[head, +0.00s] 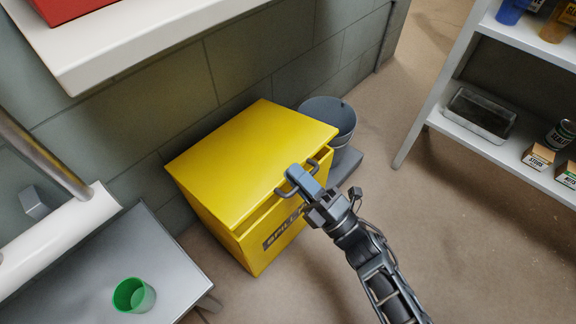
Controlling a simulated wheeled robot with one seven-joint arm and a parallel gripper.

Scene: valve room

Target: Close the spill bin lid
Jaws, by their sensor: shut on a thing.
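The yellow spill bin (218,230) stands on the floor against the wall, with dark lettering on its front, partly hidden by my gripper. Its yellow lid (250,150) lies down over the box, nearly level. A dark bar handle (281,191) sits at the lid's front edge. My gripper (300,180) is at this handle and shut on it, with my arm reaching in from the lower right.
A grey bucket (328,117) stands behind the bin on the right. A grey bench (110,265) with a green cup (133,295) is at lower left. A white shelf (480,140) with boxes and a tray stands at right. Open floor lies between bin and shelf.

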